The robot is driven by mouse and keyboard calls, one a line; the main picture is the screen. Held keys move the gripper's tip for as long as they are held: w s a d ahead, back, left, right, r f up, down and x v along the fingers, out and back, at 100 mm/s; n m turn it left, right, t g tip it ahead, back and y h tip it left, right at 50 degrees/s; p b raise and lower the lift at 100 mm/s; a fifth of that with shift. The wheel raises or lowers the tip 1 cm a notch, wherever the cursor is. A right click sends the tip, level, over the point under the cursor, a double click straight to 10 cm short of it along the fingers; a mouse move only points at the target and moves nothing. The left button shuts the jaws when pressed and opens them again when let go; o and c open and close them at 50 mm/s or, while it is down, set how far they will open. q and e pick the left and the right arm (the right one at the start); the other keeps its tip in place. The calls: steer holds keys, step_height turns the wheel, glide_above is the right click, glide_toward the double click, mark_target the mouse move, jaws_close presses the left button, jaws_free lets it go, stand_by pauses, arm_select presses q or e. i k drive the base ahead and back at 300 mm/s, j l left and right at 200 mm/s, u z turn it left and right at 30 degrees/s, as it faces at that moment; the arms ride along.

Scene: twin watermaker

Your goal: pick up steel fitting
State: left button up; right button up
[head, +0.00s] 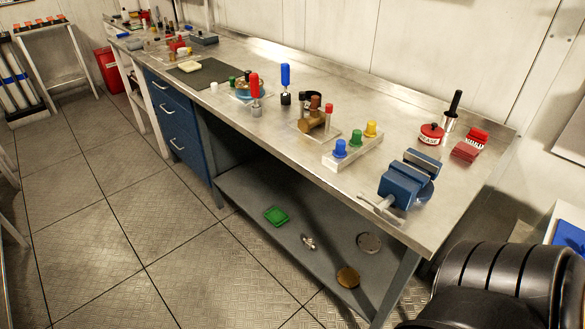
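A small shiny metal piece, which looks like the steel fitting (308,241), lies on the lower shelf (250,208) of the workbench. It is small in the view and its exact shape is hard to tell. A green square tray (276,215) lies to its left, a grey round disc (369,243) to its right and a brass-coloured disc (348,276) nearer the shelf's front. Neither of my grippers shows. A black ribbed part of my own body fills the bottom right corner.
The steel bench top (275,130) overhangs the shelf. It carries a blue vise (404,186), a block with coloured knobs (352,150) and red- and blue-handled tools. Blue drawers (175,120) stand left of the shelf. The tiled floor in front is clear.

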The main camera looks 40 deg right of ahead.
mark_target(310, 245)
steer(key=i+z, duration=0.1)
steer(key=i, duration=0.6)
steer(key=i+j+z, duration=0.15)
steer(key=i, duration=0.55)
steer(key=i+z, duration=0.35)
steer(key=i+j+z, duration=0.1)
steer(key=z, duration=0.3)
steer(key=i+j+z, duration=0.2)
steer(key=i+z, duration=0.15)
